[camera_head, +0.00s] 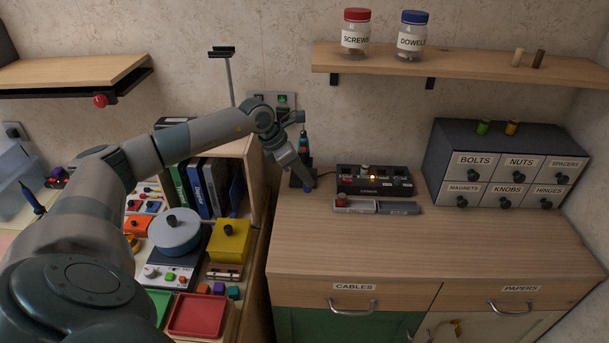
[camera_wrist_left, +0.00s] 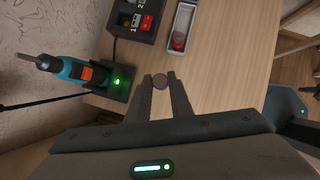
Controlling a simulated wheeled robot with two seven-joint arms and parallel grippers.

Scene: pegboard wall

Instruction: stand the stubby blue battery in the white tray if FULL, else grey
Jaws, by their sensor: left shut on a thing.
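My left gripper (camera_head: 309,185) is over the left end of the cabinet top. In the left wrist view its fingers (camera_wrist_left: 160,83) are shut on a small round thing with a grey end face (camera_wrist_left: 160,81), seen end-on. In front lie a paler tray (camera_head: 360,209) holding a red battery (camera_head: 341,200) and a darker grey tray (camera_head: 398,208).
A teal power screwdriver (camera_wrist_left: 70,68) stands in a dock with a green light, close beside my left gripper. A drawer unit (camera_head: 510,165) is at the right. The cabinet top (camera_head: 430,245) in front of the trays is clear. A cluttered lower shelf lies left.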

